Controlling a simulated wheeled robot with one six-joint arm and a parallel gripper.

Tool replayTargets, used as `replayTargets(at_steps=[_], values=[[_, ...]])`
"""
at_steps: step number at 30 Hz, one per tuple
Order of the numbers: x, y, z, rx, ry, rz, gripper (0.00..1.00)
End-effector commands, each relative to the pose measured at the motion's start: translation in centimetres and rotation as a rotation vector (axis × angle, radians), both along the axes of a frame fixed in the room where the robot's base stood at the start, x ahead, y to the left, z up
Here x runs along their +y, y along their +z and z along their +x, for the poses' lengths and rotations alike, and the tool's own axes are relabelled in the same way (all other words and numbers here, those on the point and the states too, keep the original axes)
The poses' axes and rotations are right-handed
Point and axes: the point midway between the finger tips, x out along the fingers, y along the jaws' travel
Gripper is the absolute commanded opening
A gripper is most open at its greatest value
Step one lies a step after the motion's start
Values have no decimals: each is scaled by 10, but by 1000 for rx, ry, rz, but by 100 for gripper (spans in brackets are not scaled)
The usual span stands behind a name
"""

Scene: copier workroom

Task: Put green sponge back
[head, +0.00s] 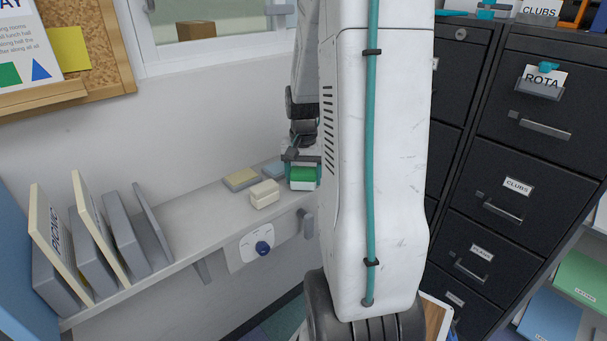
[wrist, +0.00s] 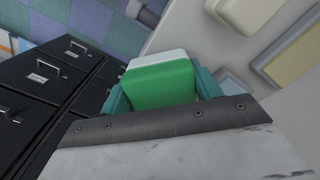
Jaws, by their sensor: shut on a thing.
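The green sponge (head: 303,174) has a green layer and a white layer. My gripper (head: 302,161) is shut on it over the right end of the wall shelf (head: 185,218), partly hidden behind my arm. In the wrist view the sponge (wrist: 160,87) sits between the teal fingers. I cannot tell whether its underside touches the shelf.
Folders (head: 95,240) stand at the shelf's left end. The shelf between them and the cream block is clear. A white panel with a blue knob (head: 263,248) hangs below the front edge. Dark filing cabinets (head: 535,150) stand to the right.

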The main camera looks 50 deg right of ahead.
Motion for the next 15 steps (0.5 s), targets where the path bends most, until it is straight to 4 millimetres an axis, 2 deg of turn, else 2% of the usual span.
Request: replayTargets(at_steps=[15], values=[[0,-6,0,1,0,1,41]])
